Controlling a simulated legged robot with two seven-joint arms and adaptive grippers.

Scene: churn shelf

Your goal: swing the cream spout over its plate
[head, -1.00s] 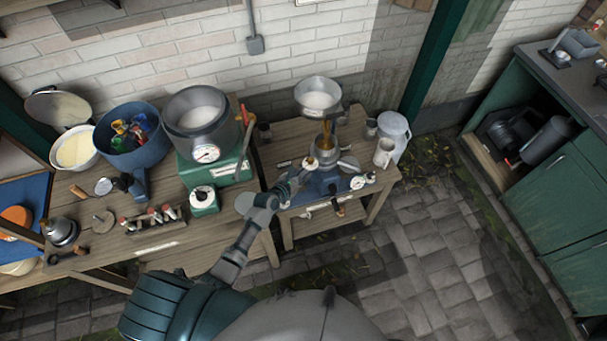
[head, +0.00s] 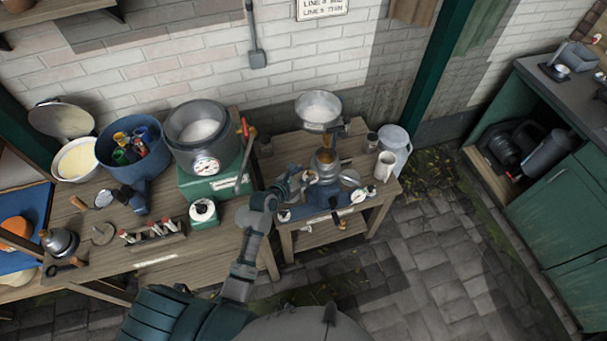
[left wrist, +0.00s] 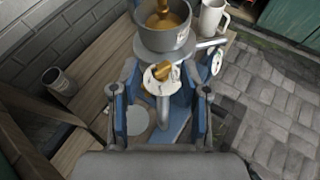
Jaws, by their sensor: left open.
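The separator (head: 325,165) stands on the small wooden table, with golden liquid in its metal bowl (left wrist: 172,38). In the left wrist view, a short spout with a gold knob and a pale round tag (left wrist: 162,76) projects from below the bowl, in line with the gap between my fingers. A light round plate (left wrist: 136,118) lies lower left of the spout's post, partly behind a finger. My left gripper (head: 292,180) is at the separator's left side; its fingers (left wrist: 160,105) are apart, and contact with the spout cannot be told. My right gripper is not in view.
A white mug (head: 384,166) and a pale jug (head: 397,145) stand right of the separator. A funnel-like pan (head: 318,107) is above it. The left table holds a large grey pot (head: 196,130) with a red-tipped lever (head: 244,130). The paved floor at right is clear.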

